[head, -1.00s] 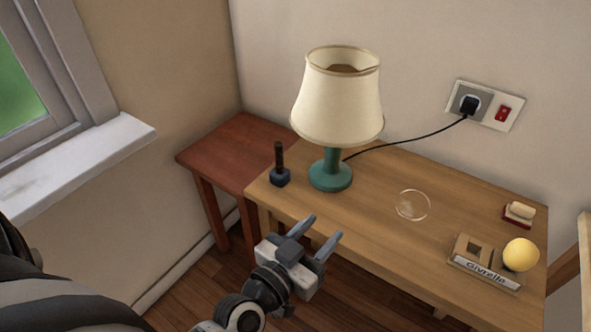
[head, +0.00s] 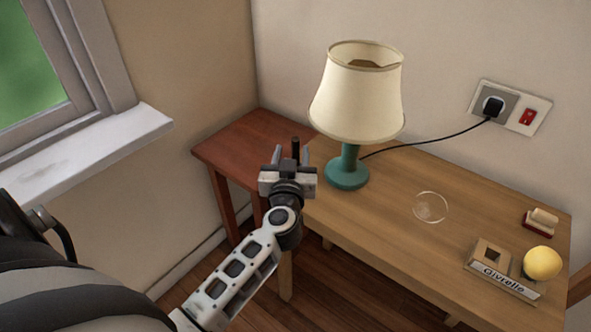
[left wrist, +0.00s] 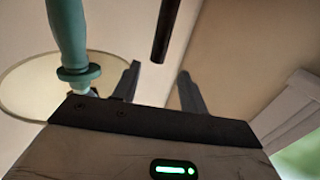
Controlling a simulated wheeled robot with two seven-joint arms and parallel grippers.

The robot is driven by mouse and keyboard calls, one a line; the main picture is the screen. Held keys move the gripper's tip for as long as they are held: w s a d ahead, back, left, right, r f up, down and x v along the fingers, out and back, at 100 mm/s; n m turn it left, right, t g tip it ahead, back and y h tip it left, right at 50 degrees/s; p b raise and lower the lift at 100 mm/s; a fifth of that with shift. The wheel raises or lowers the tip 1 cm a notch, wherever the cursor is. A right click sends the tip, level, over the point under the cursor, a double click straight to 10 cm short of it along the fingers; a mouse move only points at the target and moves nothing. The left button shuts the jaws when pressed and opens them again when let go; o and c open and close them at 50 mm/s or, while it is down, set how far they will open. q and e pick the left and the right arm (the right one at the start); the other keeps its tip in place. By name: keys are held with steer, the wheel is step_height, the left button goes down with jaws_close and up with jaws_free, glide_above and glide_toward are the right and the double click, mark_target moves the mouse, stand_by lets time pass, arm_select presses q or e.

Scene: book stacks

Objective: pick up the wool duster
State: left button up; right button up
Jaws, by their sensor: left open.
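The wool duster appears to be the upright dark-handled thing at the left end of the wooden desk. In the left wrist view the handle (left wrist: 162,32) comes down from the top edge, lined up with the gap between the open fingers of my left gripper (left wrist: 160,82). The jaws are open and empty; I cannot tell how far the handle reaches between them. My right gripper is not in view.
A lamp with a teal base (head: 347,173) and cream shade (head: 357,95) stands close right of my gripper. A glass disc (head: 430,207), a name plate (head: 503,280), a yellow ball (head: 542,263) and a red-and-cream block (head: 540,222) lie farther right. The desk's middle (head: 385,215) is clear.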

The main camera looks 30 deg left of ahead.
mark_target(295, 144)
arm_select(q)
steer(key=shift+f+b+x, duration=0.15)
steer(key=shift+b+x, duration=0.35)
steer(key=shift+x, duration=1)
steer(key=shift+f+b+x, duration=0.15)
steer(key=shift+b+x, duration=0.3)
steer(key=shift+x, duration=1)
steer(key=shift+w+d, duration=0.1)
steer(key=shift+d, duration=0.1)
jaws_close()
